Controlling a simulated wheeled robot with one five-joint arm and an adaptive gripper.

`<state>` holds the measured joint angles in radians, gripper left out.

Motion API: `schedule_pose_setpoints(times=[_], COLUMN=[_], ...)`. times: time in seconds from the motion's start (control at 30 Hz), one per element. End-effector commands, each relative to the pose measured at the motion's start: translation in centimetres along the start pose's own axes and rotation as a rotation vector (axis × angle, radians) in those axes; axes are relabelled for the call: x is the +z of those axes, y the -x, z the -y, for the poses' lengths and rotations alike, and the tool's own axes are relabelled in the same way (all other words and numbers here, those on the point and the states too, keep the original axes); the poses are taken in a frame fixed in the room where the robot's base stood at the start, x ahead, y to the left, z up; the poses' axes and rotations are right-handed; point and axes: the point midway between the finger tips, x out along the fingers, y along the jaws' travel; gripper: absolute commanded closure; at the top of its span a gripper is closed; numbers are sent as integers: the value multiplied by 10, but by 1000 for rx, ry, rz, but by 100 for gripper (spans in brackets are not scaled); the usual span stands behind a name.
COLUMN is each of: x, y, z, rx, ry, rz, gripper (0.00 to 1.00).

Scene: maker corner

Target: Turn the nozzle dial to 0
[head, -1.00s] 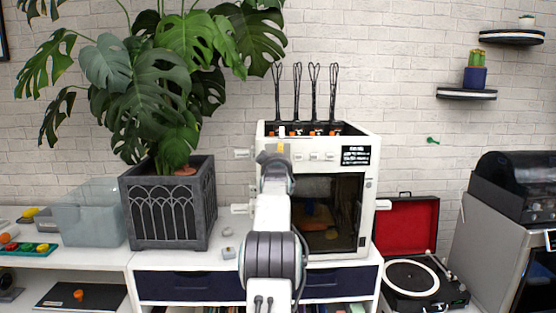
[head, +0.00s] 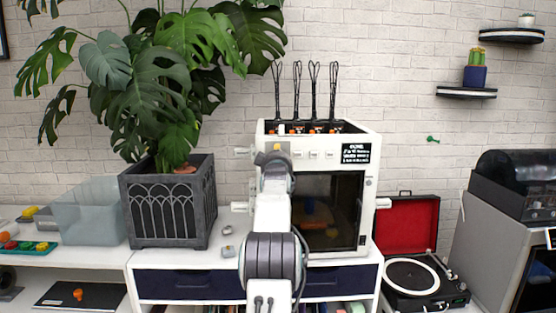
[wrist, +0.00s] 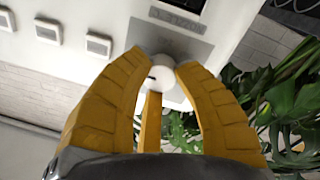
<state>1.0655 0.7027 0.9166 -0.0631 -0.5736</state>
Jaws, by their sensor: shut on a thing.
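The nozzle dial (wrist: 172,79) is a white round knob with a short dark mark, on the white front of the 3D printer (head: 370,175). In the wrist view my gripper (wrist: 162,68) has its yellow fingers closed around the dial. A grey plate (wrist: 178,20) with lettering lies behind the knob; the lettering is too blurred to read. In the head view my gripper (head: 276,148) is at the upper left of the printer's front and hides the dial. The number the dial points to cannot be told.
Small square buttons (wrist: 98,44) sit beside the dial on the panel. A large plant in a grey planter (head: 170,208) stands close to the left. A record player (head: 412,278) with a red-lined lid stands right. Small grey items (head: 228,250) lie on the white cabinet.

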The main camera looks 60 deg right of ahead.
Motion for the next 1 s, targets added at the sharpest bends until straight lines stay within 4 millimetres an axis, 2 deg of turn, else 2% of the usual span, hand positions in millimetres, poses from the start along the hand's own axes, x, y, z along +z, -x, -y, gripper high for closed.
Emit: schedule_pose_setpoints(times=[0.2,0.57,0.6,0.87,1.0], x=[0,0,0,0,0], y=[0,0,0,0,0], z=[1,1,1,1,0], rx=[3,4,4,4,5], ry=[137,157,156,155,155], rz=[-6,-7,-7,-7,-7], gripper=[100,100,68,45,44])
